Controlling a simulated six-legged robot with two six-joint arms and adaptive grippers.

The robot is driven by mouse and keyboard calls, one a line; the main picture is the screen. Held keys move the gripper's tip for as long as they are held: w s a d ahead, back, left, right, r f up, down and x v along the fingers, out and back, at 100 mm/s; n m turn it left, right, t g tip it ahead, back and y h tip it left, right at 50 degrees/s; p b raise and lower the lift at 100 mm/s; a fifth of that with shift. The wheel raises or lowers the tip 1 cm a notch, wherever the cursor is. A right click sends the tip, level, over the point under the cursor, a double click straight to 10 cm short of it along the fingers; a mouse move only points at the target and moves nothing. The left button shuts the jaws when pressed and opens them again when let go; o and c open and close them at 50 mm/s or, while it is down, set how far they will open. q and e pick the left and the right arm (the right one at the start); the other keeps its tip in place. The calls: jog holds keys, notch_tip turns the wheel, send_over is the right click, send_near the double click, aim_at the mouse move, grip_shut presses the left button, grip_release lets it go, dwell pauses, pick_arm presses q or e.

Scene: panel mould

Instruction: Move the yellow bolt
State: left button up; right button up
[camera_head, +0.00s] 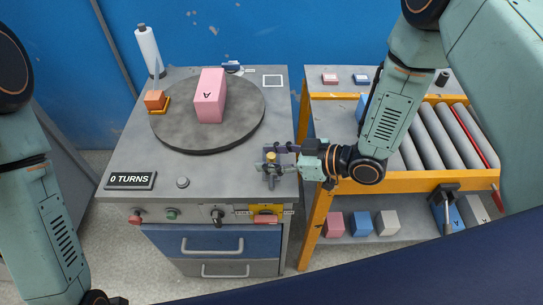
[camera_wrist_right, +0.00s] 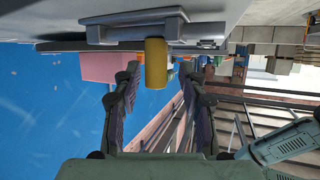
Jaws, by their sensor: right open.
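The yellow bolt (camera_head: 271,157) is at the right front of the grey workbench top, at a small grey bracket (camera_head: 270,170). In the right wrist view the bolt (camera_wrist_right: 156,62) is a short yellow cylinder beside the grey bracket (camera_wrist_right: 135,29). My right gripper (camera_head: 284,161) reaches in from the right at the bolt. Its fingers (camera_wrist_right: 159,75) are apart, one on each side of the bolt, with visible gaps. The bolt's far end is hidden. My left arm shows at the left edge, but its gripper is out of view.
A "0 TURNS" sign (camera_head: 130,181) stands at the front left. A roller conveyor (camera_head: 433,134) with an orange frame is at the right. A white bottle (camera_head: 149,48) stands at the back.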

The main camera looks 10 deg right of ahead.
jog(key=v, duration=0.7)
jog(key=shift+w+d, duration=0.1)
jog(key=shift+v, duration=2.45)
jog(key=s+f+m+h, duration=0.1)
jog(key=f, duration=0.1)
jog(key=s+a+f+m+b, duration=0.1)
jog(key=f, duration=0.2)
jog(key=s+f+m+g+h+b, duration=0.1)
jog(key=f+m, duration=0.1)
jog(key=shift+s+a+f+h, duration=0.25)
jog(key=shift+a+h, duration=0.05)
jog(key=shift+a, duration=0.05)
jog(key=s+d+f+m+g+h+b, duration=0.2)
jog(key=s+f+m+g+h, duration=0.1)
jog(key=s+f, duration=0.4)
jog(key=s+d+f+m+g+h+b, duration=0.2)
jog(key=s+f, duration=0.5)
jog(key=s, duration=0.6)
jog(key=d+m+g+h, duration=0.1)
jog(key=m+h, duration=0.1)
jog(key=h, duration=0.1)
jog(key=shift+d+m+h, duration=0.3)
